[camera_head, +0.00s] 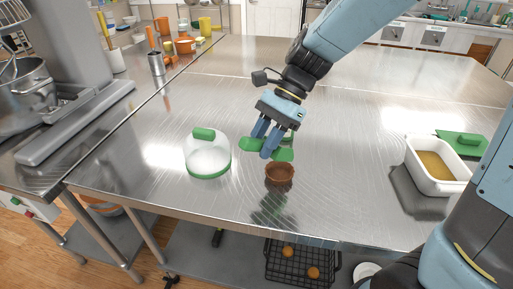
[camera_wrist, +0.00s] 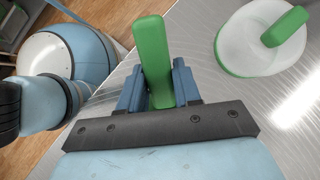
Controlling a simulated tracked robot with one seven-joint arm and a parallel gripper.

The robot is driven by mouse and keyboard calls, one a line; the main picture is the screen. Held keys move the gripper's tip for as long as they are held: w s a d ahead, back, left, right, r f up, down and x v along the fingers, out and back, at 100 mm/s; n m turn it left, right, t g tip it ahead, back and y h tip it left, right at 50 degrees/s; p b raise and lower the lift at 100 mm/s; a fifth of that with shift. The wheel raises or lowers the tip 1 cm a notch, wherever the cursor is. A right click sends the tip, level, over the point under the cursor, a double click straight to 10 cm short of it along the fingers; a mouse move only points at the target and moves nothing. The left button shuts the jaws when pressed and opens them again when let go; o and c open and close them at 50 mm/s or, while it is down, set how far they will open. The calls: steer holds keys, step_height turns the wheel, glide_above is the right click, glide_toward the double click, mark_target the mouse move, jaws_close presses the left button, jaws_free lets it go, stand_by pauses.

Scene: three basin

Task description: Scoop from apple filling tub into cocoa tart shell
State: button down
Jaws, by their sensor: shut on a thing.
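My gripper (camera_head: 265,142) is shut on the green handle of a scoop (camera_head: 250,145); the handle also shows between the fingers in the wrist view (camera_wrist: 151,60). The scoop's green lower end is just above or behind the cocoa tart shell (camera_head: 280,174), a small brown cup on the steel table. I cannot tell whether they touch, or what the scoop holds. The shell's inside is partly hidden. The apple filling tub (camera_head: 411,156), white with yellow-brown filling (camera_head: 435,165), stands at the right of the table.
A clear dome with green rim and knob (camera_head: 208,158) stands left of the shell. A green lid (camera_head: 466,144) is by the tub's far side. A stand mixer (camera_head: 75,85) is on the left counter. The steel table (camera_head: 335,130) behind my gripper is clear.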

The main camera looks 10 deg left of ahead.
steer(key=w+d+g+y, duration=0.1)
steer(key=w+d+r+g+y, duration=0.1)
steer(key=g, duration=0.1)
steer(key=w+d+r+g+y, duration=0.1)
steer(key=shift+w+y, duration=0.2)
steer(key=shift+y, duration=0.2)
steer(key=s+a+t+h, duration=0.1)
steer(key=s+a+f+t+h, duration=0.1)
steer(key=s+t+h, duration=0.1)
steer(key=shift+a+f, duration=0.25)
steer(key=shift+a, duration=0.15)
steer(key=s+a+t+h, duration=0.1)
steer(key=s+f+t+h, duration=0.1)
steer(key=t, duration=0.1)
steer(key=shift+a+f+h, duration=0.25)
steer(key=shift+a+h, duration=0.1)
steer(key=shift+h, duration=0.05)
steer(key=shift+s+a+f+t+h, duration=0.1)
steer(key=shift+s+a+t+h, duration=0.15)
steer(key=shift+t+h, duration=0.45)
steer(key=shift+s+a+t+h, duration=0.15)
steer(key=shift+s+t+h, duration=0.1)
steer(key=shift+t+h, duration=0.45)
